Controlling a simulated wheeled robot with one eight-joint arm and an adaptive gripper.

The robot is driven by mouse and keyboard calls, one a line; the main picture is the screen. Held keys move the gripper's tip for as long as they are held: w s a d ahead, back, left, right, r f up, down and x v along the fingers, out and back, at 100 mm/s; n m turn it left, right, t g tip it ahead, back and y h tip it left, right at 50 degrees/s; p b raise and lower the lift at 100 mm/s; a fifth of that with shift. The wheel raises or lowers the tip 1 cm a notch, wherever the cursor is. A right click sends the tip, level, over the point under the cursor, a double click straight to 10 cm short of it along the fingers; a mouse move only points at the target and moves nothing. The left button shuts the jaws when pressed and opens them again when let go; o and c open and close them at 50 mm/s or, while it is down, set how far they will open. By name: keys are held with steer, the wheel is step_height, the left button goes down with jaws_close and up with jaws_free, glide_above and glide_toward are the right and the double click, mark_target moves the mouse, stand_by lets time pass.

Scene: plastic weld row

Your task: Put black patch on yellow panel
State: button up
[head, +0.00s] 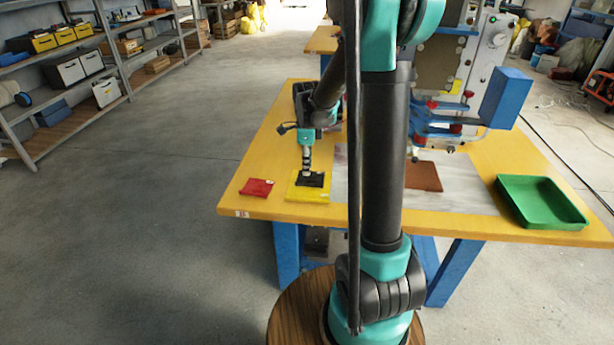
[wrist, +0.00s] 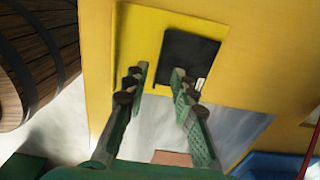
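The yellow panel (head: 296,194) lies flat near the left front of the yellow table, and it also shows in the wrist view (wrist: 142,40). The black patch (head: 315,184) lies within the panel's outline; in the wrist view the patch (wrist: 192,54) sits toward one side of the panel, with a small white label. My gripper (head: 306,171) is just above the patch in the head view. In the wrist view my gripper (wrist: 159,70) has its two fingers apart with nothing between them. The right fingertip overlaps the patch's edge; whether it touches cannot be told.
A red patch (head: 257,188) lies left of the panel on the table (head: 240,209). A brown patch (head: 424,177) lies on the grey sheet (head: 452,199) right of my arm. A green tray (head: 541,203) stands at the right, and a machine with a blue box (head: 506,98) stands behind.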

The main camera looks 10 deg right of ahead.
step_height(320, 180, up, 5)
steer(key=s+d+f+n+t, duration=0.2)
steer(key=s+f+n, duration=0.1)
steer(key=s+n, duration=0.7)
steer(key=s+d+f+n+t, duration=0.2)
steer(key=s+f+n, duration=0.1)
steer(key=s+n, duration=0.8)
steer(key=shift+s+f+n, duration=0.3)
steer(key=shift+s+f, duration=0.05)
steer(key=shift+s, duration=0.15)
